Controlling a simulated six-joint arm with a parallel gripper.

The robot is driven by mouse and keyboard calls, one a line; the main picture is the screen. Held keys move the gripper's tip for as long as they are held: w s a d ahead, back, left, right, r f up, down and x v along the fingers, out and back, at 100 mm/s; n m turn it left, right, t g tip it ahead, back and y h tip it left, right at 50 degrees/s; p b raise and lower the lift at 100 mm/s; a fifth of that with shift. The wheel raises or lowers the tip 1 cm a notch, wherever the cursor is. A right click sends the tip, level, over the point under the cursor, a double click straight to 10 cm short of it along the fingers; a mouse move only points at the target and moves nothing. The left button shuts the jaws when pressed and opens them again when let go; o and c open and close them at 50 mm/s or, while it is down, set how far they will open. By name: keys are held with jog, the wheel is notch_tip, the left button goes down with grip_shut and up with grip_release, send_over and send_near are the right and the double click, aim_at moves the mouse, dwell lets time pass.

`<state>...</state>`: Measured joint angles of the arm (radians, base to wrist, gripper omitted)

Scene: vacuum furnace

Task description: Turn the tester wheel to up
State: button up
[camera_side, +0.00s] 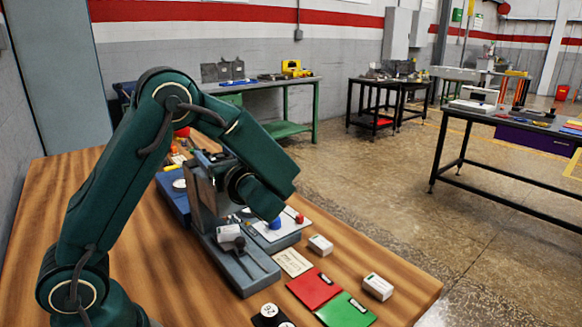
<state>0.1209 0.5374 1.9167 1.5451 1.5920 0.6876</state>
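My dark green arm reaches over the wooden bench from the left, and its wrist hangs low over a cluster of equipment. My gripper (205,187) seems to be the grey metal part to the left of the wrist. Its fingertips cannot be made out, so I cannot tell whether it is open or shut, or touching anything. A blue-grey device (240,265) with a rail and a white block stands under the wrist. A blue base with a white disc (179,184) lies behind it. I cannot pick out the tester wheel; my arm may hide it.
A grey-blue unit with a blue knob (274,223) and a red knob (299,217) sits right of the wrist. A red folder (315,287), a green folder (345,311) and white boxes (377,287) lie towards the front right edge. Bare wood shows at front left.

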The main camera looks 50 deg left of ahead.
aim_at(221, 160)
jog(key=shift+w+d+m+t+h, duration=0.1)
jog(key=shift+w+m+t+h, duration=0.15)
jog(key=shift+m+t, duration=0.7)
jog(key=shift+w+m+t+h, duration=0.1)
jog(key=shift+m+t+h, duration=0.3)
jog(key=shift+t, duration=0.95)
jog(key=o, duration=1.4)
jog(key=shift+d, duration=0.1)
jog(key=shift+v, duration=2.45)
